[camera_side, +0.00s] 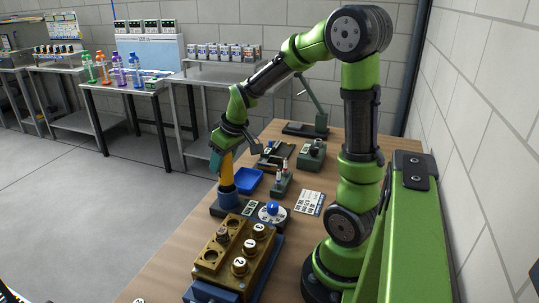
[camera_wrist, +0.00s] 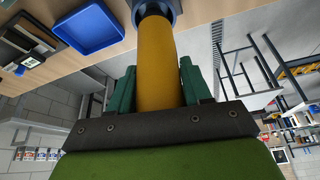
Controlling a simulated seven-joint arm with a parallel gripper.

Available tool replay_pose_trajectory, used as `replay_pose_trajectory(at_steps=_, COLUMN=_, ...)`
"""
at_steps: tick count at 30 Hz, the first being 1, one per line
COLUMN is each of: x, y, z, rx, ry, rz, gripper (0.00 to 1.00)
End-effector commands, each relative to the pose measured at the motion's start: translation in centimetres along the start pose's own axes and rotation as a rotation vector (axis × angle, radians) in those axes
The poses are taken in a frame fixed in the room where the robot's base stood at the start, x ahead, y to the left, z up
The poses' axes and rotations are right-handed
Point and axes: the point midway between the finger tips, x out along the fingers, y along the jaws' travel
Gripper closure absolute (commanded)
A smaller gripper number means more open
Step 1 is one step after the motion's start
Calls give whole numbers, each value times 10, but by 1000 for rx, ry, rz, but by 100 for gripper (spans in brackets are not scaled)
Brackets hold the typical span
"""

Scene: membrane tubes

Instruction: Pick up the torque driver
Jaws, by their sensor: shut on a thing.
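The torque driver (camera_side: 227,168) is a yellow-orange cylinder standing nearly upright, its lower end at a blue cup (camera_side: 229,198) near the table's left edge. I cannot tell whether it still sits inside the cup or just above it. My gripper (camera_side: 222,153) is around its upper part, shut on it from above. In the wrist view the yellow driver (camera_wrist: 157,62) runs between the two green fingers (camera_wrist: 157,88), with the blue cup (camera_wrist: 154,10) at its far end. The driver's top end is hidden by the gripper.
A blue tray (camera_side: 247,181) lies just behind the cup. A brass block with numbered caps (camera_side: 236,252) stands in front. A white dish with a blue knob (camera_side: 272,212), a small rack with vials (camera_side: 281,182) and a printed card (camera_side: 309,202) lie to the right.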

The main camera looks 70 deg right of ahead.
Motion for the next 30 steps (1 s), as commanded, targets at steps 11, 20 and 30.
replay_pose_trajectory(at_steps=11, x=-30, y=0, z=-14, rx=-2, ry=10, rz=2, gripper=88)
replay_pose_trajectory(at_steps=20, x=-80, y=0, z=-35, rx=-1, ry=6, rz=1, gripper=88)
replay_pose_trajectory(at_steps=30, x=-144, y=-64, z=-30, rx=-151, ry=10, rz=-61, gripper=88)
